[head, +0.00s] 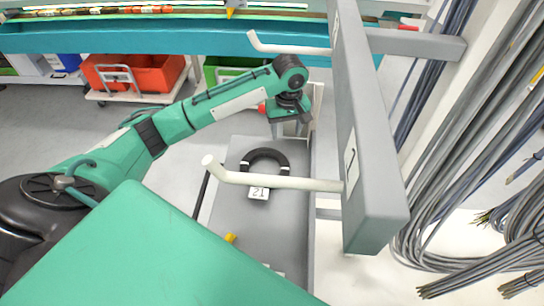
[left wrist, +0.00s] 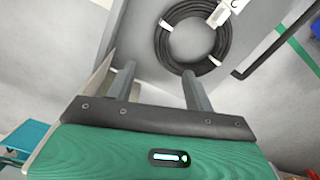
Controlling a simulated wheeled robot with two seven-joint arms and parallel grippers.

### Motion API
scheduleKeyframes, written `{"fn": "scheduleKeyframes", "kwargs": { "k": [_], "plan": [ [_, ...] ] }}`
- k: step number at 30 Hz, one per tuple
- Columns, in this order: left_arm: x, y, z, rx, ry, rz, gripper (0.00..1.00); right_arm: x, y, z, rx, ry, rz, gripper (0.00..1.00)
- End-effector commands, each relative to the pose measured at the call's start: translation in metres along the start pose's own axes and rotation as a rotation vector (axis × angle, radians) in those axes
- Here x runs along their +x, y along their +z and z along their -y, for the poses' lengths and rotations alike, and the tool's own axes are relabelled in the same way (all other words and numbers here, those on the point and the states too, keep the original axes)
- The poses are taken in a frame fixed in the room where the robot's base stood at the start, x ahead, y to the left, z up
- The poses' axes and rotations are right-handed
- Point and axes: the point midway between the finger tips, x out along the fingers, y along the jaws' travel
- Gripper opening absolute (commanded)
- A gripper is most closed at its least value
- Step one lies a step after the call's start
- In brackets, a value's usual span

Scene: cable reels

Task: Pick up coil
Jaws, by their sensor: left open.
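A black coil (head: 265,153) lies flat on a grey surface (head: 232,218), with white ties and a white numbered tag (head: 259,193). A white hook hides part of it in the head view. My left gripper (head: 290,130) is just beyond the coil and to its right in the head view, apart from it. In the left wrist view the coil (left wrist: 222,48) shows as a full ring beyond the fingers. The left gripper (left wrist: 157,72) is open, with nothing between its fingers. My right gripper is not in view.
A grey post (head: 365,140) carries white hooks; one hook (head: 275,181) crosses in front of the coil. Bundles of grey cables (head: 470,150) hang at the right. Red crates (head: 150,75) on a trolley stand at the back left. The floor at left is clear.

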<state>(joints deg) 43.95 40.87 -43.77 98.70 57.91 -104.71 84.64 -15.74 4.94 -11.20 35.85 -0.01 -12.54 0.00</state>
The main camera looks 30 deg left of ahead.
Motion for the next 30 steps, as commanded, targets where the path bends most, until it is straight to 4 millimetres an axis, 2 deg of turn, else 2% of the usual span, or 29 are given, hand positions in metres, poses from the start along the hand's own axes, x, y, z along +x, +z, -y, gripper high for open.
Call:
{"fn": "scheduleKeyframes", "kwargs": {
  "k": [2, 6, 10, 14, 21, 27, 30],
  "plan": [
    [0.007, 0.003, -0.001, 0.001, -0.005, 0.005, 0.53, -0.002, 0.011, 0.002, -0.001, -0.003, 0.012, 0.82],
    [0.035, 0.004, 0.000, 0.001, -0.007, 0.006, 0.53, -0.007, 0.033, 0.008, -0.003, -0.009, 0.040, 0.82],
    [0.060, 0.004, 0.000, 0.000, -0.006, 0.006, 0.53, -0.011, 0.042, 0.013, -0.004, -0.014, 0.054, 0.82],
    [0.076, 0.003, -0.001, 0.000, -0.003, 0.003, 0.53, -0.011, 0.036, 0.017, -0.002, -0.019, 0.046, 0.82],
    [0.094, 0.004, 0.001, 0.001, -0.004, 0.004, 0.53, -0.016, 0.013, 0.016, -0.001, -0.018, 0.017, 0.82],
    [0.125, 0.005, 0.002, 0.001, -0.003, 0.003, 0.53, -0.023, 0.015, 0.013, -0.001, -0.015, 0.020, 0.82],
    [0.133, 0.005, 0.001, 0.001, -0.002, 0.002, 0.53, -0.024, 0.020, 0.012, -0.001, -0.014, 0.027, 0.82]
  ]
}}
